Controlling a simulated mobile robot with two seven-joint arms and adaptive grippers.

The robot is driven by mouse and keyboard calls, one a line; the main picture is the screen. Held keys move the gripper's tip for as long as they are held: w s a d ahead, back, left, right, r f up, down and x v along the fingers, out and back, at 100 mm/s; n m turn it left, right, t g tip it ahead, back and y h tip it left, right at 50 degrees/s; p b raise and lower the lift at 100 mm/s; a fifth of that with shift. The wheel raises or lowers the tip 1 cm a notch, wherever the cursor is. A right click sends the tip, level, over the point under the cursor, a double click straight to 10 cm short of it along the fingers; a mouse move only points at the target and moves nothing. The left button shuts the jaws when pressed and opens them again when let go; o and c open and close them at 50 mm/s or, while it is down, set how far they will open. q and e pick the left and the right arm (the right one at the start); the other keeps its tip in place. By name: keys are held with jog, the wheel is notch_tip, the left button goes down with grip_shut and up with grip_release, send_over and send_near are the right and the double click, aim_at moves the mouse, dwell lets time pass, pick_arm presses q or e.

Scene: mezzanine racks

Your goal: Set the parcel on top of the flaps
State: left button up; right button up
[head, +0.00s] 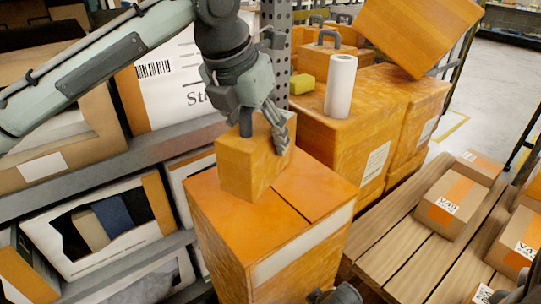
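A small orange parcel (243,171) is upright over the closed flaps (310,187) of a large orange box (283,258). My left gripper (264,130) reaches down on it from above, with fingers at its top and right side, and appears shut on it. The parcel's base is at or just above the flaps, toward their back left; I cannot tell if it touches. Part of what seems to be my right gripper (338,295) shows at the bottom edge, in front of the large box; its fingers cannot be made out.
Behind stand orange boxes (345,130) bearing a white paper roll (340,86), a yellow block (302,84) and a tilted box (420,35). Shelves (110,165) with cartons fill the left. A wooden pallet (400,250) with labelled cartons (452,203) lies right.

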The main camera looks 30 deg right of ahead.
pick_arm(q)
jog(key=w+d+f, duration=0.2)
jog(key=d, duration=0.1)
jog(key=shift+d+f, duration=0.15)
notch_tip(320, 180, down, 3)
jog(key=shift+f, duration=0.4)
jog(key=o, duration=1.6)
jog(key=shift+f, duration=0.1)
pick_arm(e)
jog(key=shift+w+a, duration=0.15)
jog(key=shift+a, duration=0.05)
jog(key=shift+s+f, duration=0.1)
jog(key=shift+s, duration=0.1)
